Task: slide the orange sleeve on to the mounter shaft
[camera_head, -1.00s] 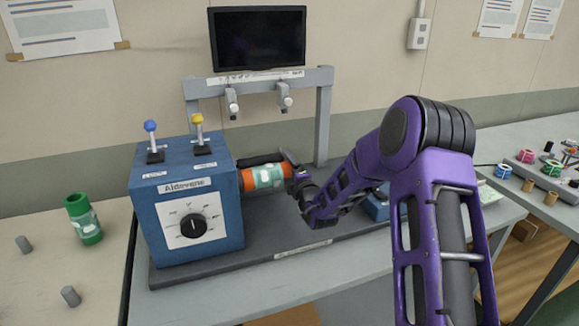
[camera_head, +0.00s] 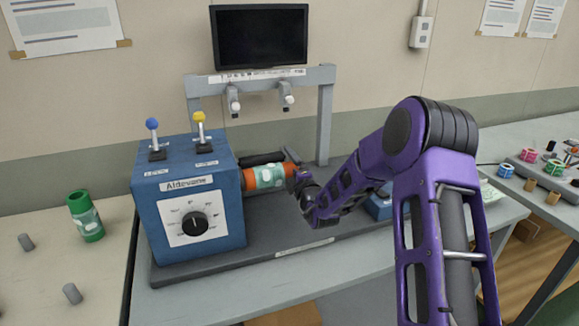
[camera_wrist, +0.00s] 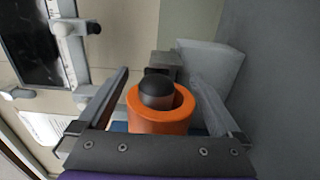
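The orange sleeve (camera_head: 250,183) with a pale green and white label lies level against the right side of the blue Aldevane machine (camera_head: 188,245). In the wrist view the sleeve (camera_wrist: 160,126) shows end-on as an orange ring around the dark, rounded tip of the mounter shaft (camera_wrist: 157,91). My gripper (camera_head: 294,168) is at the sleeve's right end. In the wrist view its two fingers (camera_wrist: 160,98) stand wide on either side of the sleeve, with a visible gap at the left. The rest of the shaft is hidden inside the sleeve.
A dark roller (camera_head: 262,159) lies just behind the sleeve. A grey frame (camera_head: 325,125) with a monitor (camera_head: 260,37) stands at the back. A green sleeve (camera_head: 86,216) stands on the left table. The grey base in front is clear.

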